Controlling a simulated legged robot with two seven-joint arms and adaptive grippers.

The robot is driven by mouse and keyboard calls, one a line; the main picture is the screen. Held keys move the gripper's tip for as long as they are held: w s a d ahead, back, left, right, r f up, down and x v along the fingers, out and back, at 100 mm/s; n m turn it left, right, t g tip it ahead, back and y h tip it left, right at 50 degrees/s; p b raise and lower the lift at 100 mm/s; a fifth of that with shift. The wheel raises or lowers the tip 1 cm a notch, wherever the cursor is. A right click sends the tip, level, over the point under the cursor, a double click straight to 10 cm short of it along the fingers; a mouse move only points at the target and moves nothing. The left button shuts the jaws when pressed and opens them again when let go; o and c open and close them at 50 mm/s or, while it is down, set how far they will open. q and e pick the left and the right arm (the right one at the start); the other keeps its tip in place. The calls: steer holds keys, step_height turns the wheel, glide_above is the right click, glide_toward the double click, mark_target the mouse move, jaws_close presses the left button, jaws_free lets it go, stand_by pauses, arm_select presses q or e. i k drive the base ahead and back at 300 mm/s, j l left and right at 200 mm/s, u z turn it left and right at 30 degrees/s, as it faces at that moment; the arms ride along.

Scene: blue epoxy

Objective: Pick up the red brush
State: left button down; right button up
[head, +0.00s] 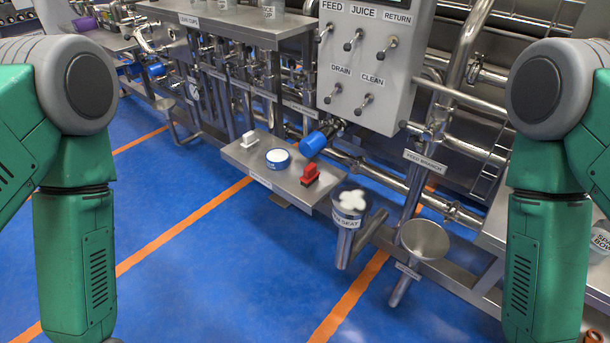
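The red brush (310,175) lies on a small steel shelf (249,165), near the shelf's right end. It has a red block-like top and a dark strip along its lower edge. No gripper is near it. My two green arms hang at the left and right edges of the head view. Both grippers are below the picture and cannot be seen.
On the shelf, left of the brush, are a blue-and-white round tin (278,158) and a white block-like item (249,140). A cup of white pieces (349,204) and a steel funnel (424,241) stand to the right. Blue floor lies in front.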

mark_target(311, 173)
steer(key=i+j, duration=0.25)
steer(key=j, duration=0.15)
steer(key=i+j+z, duration=0.1)
steer(key=i+j, duration=0.45)
steer(key=j, duration=0.25)
steer(key=i+j+z, duration=0.1)
steer(key=i+j, duration=0.15)
steer(key=j, duration=0.15)
steer(key=i+j, duration=0.2)
steer(key=j, duration=0.2)
